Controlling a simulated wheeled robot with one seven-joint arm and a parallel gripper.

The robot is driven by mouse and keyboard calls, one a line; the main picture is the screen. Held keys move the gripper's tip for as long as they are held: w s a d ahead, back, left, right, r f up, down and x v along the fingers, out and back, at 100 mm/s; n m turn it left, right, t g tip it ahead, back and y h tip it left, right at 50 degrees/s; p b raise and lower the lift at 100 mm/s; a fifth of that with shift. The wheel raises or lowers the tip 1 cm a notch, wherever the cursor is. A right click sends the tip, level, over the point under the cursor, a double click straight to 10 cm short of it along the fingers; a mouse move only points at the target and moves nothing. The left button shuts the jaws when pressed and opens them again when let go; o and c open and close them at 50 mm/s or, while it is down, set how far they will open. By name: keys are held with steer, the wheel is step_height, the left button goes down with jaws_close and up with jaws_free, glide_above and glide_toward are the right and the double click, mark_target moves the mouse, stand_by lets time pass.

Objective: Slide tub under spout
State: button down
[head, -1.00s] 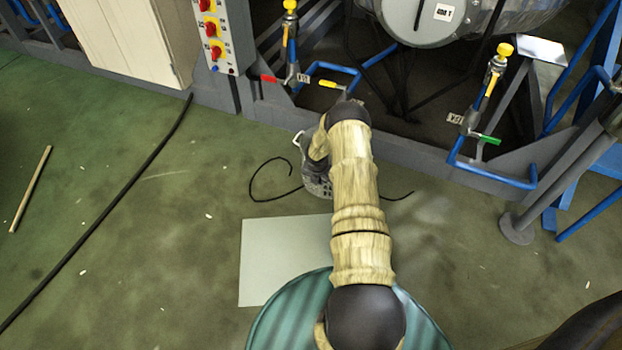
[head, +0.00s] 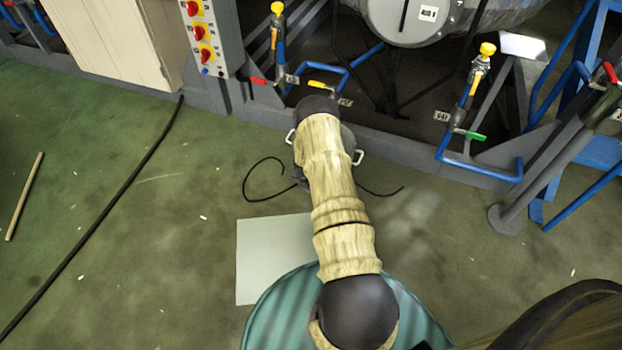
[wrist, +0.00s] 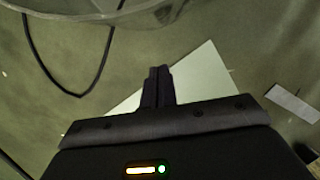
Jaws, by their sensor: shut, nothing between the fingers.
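The grey tub (head: 347,143) stands on the floor by the machine frame, mostly hidden behind my arm in the head view. A pale handle shows on each side of it. In the wrist view, the curved rim of the tub (wrist: 70,16) crosses the top edge. My gripper (wrist: 159,72) is shut and empty, its fingertips just short of the tub and apart from it in the picture. Blue pipework with a yellow-handled valve (head: 322,85) is behind the tub; I cannot make out the spout opening.
A pale flat sheet (head: 270,262) lies on the floor near my arm. A thin black cable (head: 262,180) curls beside the tub. A thicker black hose (head: 100,240) and a wooden stick (head: 24,196) lie at left. A green-handled valve (head: 470,135) and a frame foot (head: 506,219) stand right.

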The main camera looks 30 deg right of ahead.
steer(key=p+v, duration=0.3)
steer(key=v, duration=0.6)
steer(key=shift+d+p, duration=0.2)
steer(key=shift+p, duration=0.1)
steer(key=shift+w, duration=0.1)
steer(key=shift+r, duration=0.1)
